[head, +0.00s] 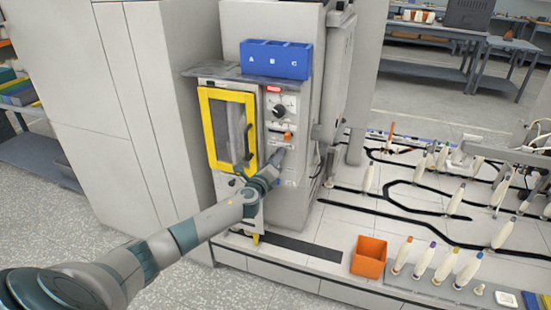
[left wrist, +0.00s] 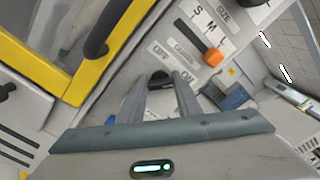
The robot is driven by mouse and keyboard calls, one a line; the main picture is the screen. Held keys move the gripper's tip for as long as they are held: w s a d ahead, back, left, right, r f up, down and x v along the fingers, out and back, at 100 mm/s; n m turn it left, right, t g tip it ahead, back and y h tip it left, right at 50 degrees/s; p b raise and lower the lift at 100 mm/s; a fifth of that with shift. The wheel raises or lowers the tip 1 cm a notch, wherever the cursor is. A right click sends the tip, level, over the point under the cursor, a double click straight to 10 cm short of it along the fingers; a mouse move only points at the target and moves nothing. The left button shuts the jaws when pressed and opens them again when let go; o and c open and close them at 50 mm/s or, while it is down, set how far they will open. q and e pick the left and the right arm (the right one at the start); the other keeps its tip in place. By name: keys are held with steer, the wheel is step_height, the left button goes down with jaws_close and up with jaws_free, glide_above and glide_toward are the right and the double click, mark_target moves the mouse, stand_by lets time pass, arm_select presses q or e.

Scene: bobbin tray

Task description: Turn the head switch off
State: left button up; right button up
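The machine panel (head: 291,112) carries a dark round switch (left wrist: 160,78), which shows in the left wrist view between my fingertips, partly hidden. A label reading OFF sits close by; other small labels are hard to read. My left gripper (head: 281,156) is at the panel below the orange lever (head: 288,135). In the left wrist view my left gripper (left wrist: 161,88) is open, with one finger on each side of the dark switch. I cannot tell whether they touch it. The switch's setting is not clear. My right gripper is out of view.
The yellow-framed door (head: 205,130) with its dark handle is just left of my gripper. The orange lever (left wrist: 213,57) on the size scale and a black knob (head: 280,112) are above it. A blue bin (head: 275,60) sits on top. Bobbins and an orange box (head: 369,257) stand at right.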

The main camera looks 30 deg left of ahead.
arm_select(q)
steer(key=shift+c, duration=0.6)
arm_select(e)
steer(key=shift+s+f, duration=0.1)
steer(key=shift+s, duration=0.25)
arm_select(q)
steer(key=shift+f+n, duration=0.15)
steer(key=shift+n, duration=0.15)
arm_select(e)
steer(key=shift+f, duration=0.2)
arm_select(q)
steer(key=shift+f+n+b, duration=0.15)
steer(key=shift+n+b, duration=0.35)
steer(key=shift+n, duration=3.35)
steer(key=shift+f+n+b, duration=0.15)
steer(key=shift+n+b, duration=0.35)
steer(key=shift+n, duration=3.35)
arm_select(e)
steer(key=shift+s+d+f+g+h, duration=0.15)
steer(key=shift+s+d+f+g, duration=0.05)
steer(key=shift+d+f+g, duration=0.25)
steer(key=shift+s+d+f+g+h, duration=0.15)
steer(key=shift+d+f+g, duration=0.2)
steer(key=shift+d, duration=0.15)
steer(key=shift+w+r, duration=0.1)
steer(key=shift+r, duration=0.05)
arm_select(q)
steer(key=o, duration=1)
